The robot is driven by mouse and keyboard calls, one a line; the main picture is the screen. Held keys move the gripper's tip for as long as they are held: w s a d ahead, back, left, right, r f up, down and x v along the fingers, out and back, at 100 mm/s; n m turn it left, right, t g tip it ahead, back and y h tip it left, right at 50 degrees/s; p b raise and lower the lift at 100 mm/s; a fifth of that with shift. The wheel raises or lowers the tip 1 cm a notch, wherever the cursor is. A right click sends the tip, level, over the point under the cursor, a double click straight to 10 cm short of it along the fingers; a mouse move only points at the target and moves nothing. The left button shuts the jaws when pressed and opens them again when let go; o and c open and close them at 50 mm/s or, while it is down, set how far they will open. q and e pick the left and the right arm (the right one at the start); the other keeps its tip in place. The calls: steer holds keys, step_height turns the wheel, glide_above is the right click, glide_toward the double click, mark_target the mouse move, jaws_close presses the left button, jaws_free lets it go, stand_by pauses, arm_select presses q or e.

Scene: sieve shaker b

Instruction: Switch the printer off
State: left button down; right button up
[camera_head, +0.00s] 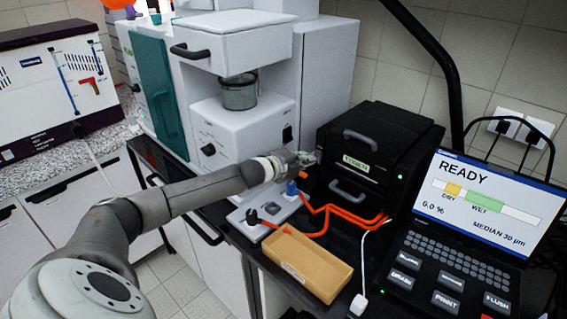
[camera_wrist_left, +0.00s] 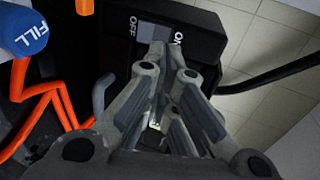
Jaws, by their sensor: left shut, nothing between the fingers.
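A black box-shaped unit with grey handles (camera_head: 378,148), which looks like the printer, stands against the back wall. Its front label is too small to read, and a green light glows on its right side. In the left wrist view a black housing (camera_wrist_left: 205,38) carries a switch (camera_wrist_left: 150,32) marked OFF on the left and ON on the right. My left gripper (camera_head: 306,158) is at the unit's left side. Its fingers are shut and empty, with the tips (camera_wrist_left: 160,52) at the switch. They cover part of the switch, so its position and any contact are unclear. My right gripper is not in view.
A grey valve plate (camera_head: 262,209) with a blue FILL knob (camera_head: 291,188) and orange hoses (camera_head: 345,213) lies close by my left gripper. A cardboard-coloured tray (camera_head: 308,264) sits in front. A terminal reading READY (camera_head: 487,203) stands right, a white machine (camera_head: 240,118) behind left.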

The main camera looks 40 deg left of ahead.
arm_select(q)
steer(key=b+v, duration=0.3)
steer(key=v, duration=0.4)
steer(key=shift+s+r, duration=0.2)
steer(key=shift+s, duration=0.2)
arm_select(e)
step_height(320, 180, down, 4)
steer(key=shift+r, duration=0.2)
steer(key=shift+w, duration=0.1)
